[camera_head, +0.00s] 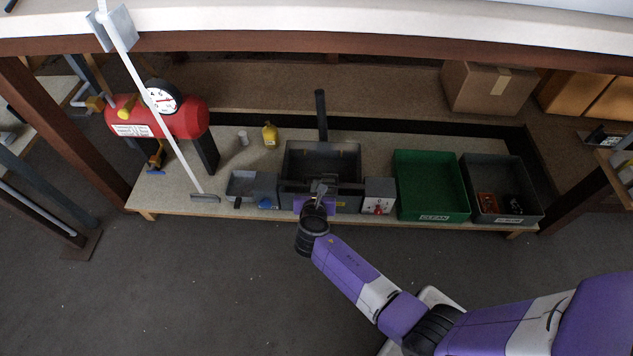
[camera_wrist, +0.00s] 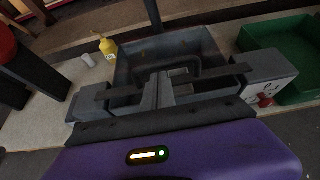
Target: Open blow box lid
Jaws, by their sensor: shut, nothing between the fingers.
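The blow box (camera_head: 293,160) is a dark grey box at the middle of the low bench, with a black upright pipe or bar at its back. It also shows in the wrist view (camera_wrist: 205,42), where I see raised walls and a dark recessed surface. I cannot tell whether that surface is the lid or the box's inside. My gripper (camera_head: 321,187) is at the front edge of the box. In the wrist view my gripper (camera_wrist: 166,75) has its fingers together and empty, over the front part of the box near a dark bar. Contact is unclear.
A green bin (camera_head: 430,185) and a grey bin (camera_head: 500,190) stand to the right. A white-fronted box (camera_head: 379,196) adjoins the blow box. A yellow bottle (camera_head: 270,136) and a red tank (camera_head: 185,118) are left. An upper shelf edge (camera_head: 300,40) overhangs the bench.

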